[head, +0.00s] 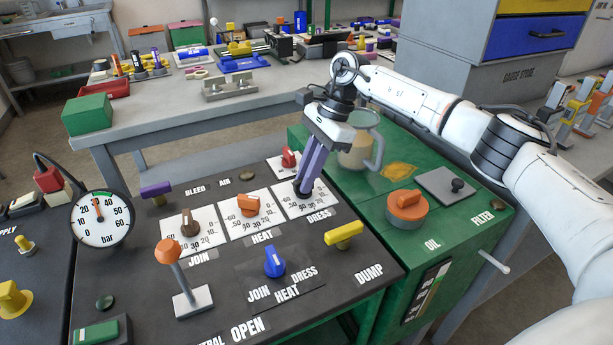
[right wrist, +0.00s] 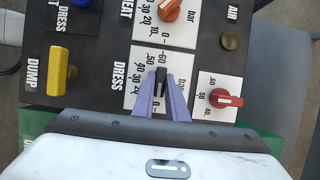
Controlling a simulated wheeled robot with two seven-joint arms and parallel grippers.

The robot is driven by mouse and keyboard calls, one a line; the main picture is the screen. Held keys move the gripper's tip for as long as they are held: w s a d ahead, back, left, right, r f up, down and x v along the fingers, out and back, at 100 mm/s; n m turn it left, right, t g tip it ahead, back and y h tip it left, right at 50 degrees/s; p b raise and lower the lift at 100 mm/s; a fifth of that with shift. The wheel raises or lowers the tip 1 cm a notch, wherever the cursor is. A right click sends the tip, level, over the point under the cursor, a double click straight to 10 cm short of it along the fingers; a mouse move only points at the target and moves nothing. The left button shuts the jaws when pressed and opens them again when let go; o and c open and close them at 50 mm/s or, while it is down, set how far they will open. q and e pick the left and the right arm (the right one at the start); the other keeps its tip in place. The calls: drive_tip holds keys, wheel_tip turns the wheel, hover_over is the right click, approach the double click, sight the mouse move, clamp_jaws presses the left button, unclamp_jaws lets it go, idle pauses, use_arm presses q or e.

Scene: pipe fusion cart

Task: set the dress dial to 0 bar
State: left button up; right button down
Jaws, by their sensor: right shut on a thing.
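The dress dial is a black knob (right wrist: 160,76) on a white scale plate marked DRESS (head: 320,204), on the dark panel. The right gripper (head: 302,188) comes down on it from above, its purple fingers shut on the knob. In the right wrist view the fingers (right wrist: 161,92) stand on both sides of the knob, and scale numbers from 60 down to 20 show around it. I cannot tell for sure which number the knob points at. The left gripper is not in view.
An orange heat dial (head: 248,205) and a brown join dial (head: 188,224) stand left of it. A red knob (head: 290,158) sits just behind, a yellow dump handle (head: 344,235) in front. A round bar gauge (head: 100,218) stands at the left. A green oil unit (head: 440,235) adjoins the panel.

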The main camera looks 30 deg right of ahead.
idle(0.4)
drive_tip(key=c, duration=1.8)
unclamp_jaws()
drive_tip(key=shift+o, duration=0.2)
drive_tip(key=shift+r, duration=0.1)
drive_tip(key=v, duration=1)
drive_tip(key=shift+r, duration=0.1)
